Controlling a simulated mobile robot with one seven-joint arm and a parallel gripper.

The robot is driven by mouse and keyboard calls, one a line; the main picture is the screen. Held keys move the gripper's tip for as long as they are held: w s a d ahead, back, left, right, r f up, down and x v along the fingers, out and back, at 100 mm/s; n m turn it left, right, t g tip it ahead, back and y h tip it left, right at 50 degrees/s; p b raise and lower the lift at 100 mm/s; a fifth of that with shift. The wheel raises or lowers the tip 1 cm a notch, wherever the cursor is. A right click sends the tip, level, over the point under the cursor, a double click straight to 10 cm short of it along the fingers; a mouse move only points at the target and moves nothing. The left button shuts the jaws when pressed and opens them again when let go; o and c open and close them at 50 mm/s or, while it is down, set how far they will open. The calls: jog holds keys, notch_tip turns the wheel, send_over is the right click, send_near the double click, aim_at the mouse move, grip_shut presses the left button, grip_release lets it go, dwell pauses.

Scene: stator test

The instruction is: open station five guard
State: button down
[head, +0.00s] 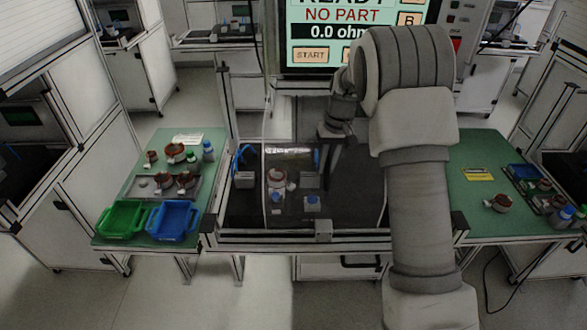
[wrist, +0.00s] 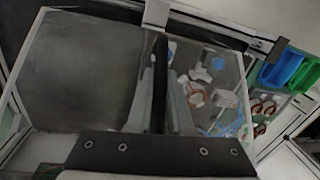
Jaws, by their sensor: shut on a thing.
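The station guard is a clear, grey-tinted pane (wrist: 85,70) in a light metal frame; in the wrist view it spans much of the picture, with fixtures seen through it. In the head view the station lies in the middle, below the screen. A black upright bar, seemingly the guard's handle (wrist: 158,55), stands between my fingers. My gripper (head: 335,140) is shut on this bar; its two grey fingers (wrist: 158,85) lie on either side of it. My arm covers the right part of the station, so how far the guard stands open is hard to tell.
A screen (head: 335,30) above reads "NO PART" and "0.0 ohm". Left, a green-topped table holds a green bin (head: 122,220), a blue bin (head: 173,221) and copper-coloured parts (head: 175,152). The right table (head: 480,220) holds another such part (head: 498,203) and bottles.

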jog(key=d, duration=2)
jog(key=shift+s, duration=0.3)
jog(key=c, duration=0.8)
grip_release()
jog(key=shift+c, duration=0.2)
jog(key=shift+r, duration=0.1)
notch_tip(320, 180, up, 17)
jog(key=d, duration=0.2)
jog(key=shift+d, duration=0.15)
jog(key=shift+w+r, duration=0.1)
jog(key=shift+r, duration=0.05)
